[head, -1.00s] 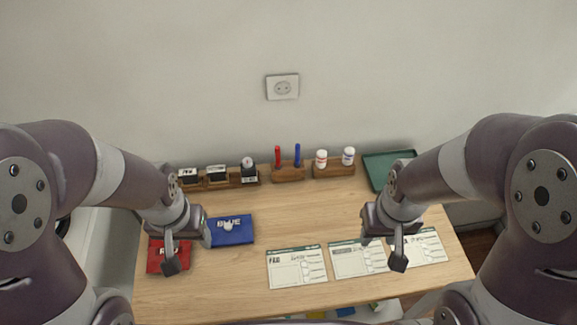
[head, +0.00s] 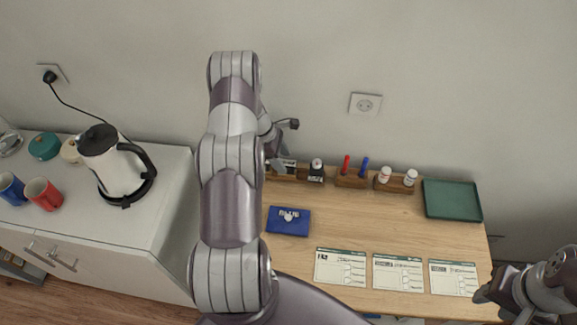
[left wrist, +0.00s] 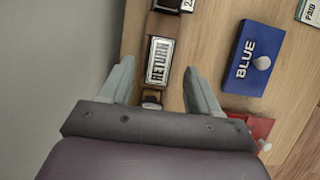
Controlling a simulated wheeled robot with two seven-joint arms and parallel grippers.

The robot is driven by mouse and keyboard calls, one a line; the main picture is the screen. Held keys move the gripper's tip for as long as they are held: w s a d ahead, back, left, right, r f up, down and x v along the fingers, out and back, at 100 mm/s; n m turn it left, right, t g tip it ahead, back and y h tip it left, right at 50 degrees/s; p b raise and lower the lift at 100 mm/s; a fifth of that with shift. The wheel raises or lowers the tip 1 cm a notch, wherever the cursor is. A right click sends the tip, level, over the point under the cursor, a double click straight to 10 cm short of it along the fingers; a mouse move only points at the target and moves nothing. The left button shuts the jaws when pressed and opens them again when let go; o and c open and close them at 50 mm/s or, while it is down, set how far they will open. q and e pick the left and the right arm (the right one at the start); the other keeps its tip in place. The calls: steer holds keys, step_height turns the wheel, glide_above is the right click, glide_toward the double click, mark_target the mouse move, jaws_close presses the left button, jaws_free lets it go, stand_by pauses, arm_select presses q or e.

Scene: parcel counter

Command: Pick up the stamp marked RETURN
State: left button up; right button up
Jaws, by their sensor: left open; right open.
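The stamp marked RETURN (left wrist: 158,60) stands in a dark wooden rack (left wrist: 133,50), with its label readable in the left wrist view. My left gripper (left wrist: 159,72) is open and empty, with one finger on each side of the stamp's line; the gap in height cannot be told. In the head view my left gripper (head: 287,145) hangs over the rack, and the stamp (head: 289,165) is partly hidden by it. My right gripper (head: 499,306) is open and empty at the lower right, beside the table.
Another stamp (head: 316,171) stands right of it in the rack. The blue pad (head: 289,222), a red pad (left wrist: 255,128), pens (head: 356,166), two white bottles (head: 397,180), a green tray (head: 452,200) and three cards (head: 398,272) share the table. A kettle (head: 105,155) stands on the left counter.

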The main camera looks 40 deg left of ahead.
mark_target(285, 163)
arm_select(q)
steer(key=p+x, duration=0.1)
steer(key=x, duration=0.3)
steer(key=shift+w+d+f, duration=0.15)
steer(key=shift+f, duration=0.1)
steer(key=c, duration=1)
steer(key=shift+c, duration=0.2)
